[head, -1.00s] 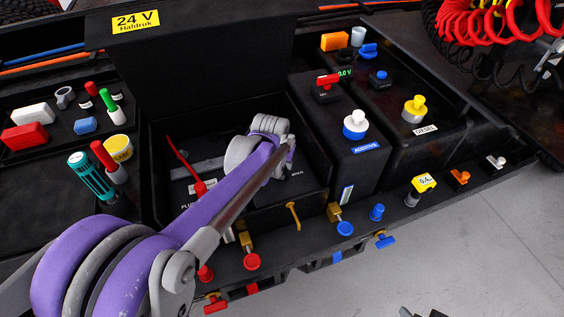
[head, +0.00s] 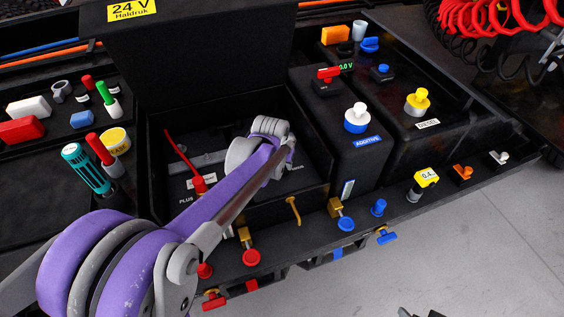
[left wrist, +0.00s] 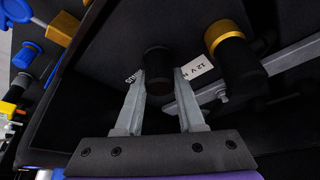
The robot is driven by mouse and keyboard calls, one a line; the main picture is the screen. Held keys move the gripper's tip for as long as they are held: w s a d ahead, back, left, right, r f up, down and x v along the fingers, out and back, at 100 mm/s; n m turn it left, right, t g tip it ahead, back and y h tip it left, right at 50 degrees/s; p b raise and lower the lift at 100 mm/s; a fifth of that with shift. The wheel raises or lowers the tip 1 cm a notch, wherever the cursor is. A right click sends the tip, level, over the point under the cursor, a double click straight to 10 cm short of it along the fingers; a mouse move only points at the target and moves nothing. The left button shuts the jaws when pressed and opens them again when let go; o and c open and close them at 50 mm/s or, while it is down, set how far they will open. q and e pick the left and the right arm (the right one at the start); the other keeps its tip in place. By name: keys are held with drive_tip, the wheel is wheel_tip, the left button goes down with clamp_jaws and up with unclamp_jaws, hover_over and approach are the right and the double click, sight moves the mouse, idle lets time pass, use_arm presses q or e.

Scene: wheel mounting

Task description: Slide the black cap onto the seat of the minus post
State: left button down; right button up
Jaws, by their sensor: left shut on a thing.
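My left gripper (left wrist: 160,76) is shut on the black cap (left wrist: 158,64), which sits between its fingertips in the left wrist view. The cap is beside a white label with partly hidden letters. A black cylinder with a brass-yellow ring (left wrist: 228,36) stands to its right; I cannot tell whether it is a post. In the head view my left arm reaches into the open black battery box, and its wrist hides the cap and the minus post. The end of the minus label (head: 297,168) shows there. Whether the cap touches a seat cannot be told.
A red cap with a red lead (head: 198,184) is at the plus label, left of my arm. The box wall (head: 318,135) rises close right of my wrist. A grey bar (left wrist: 270,68) runs beside the cap. Valves (head: 345,223) line the front edge.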

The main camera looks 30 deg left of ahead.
idle(0.4)
use_arm(q)
drive_tip(key=shift+c, duration=2.2)
unclamp_jaws()
drive_tip(key=a+p+v, duration=0.1)
drive_tip(key=v, duration=0.9)
drive_tip(key=shift+s+d+r, duration=0.2)
drive_tip(key=shift+d+r, duration=0.15)
drive_tip(key=shift+d, duration=0.15)
use_arm(e)
drive_tip(key=shift+w+r, duration=0.1)
drive_tip(key=shift+r, duration=0.45)
use_arm(q)
drive_tip(key=shift+d, duration=0.1)
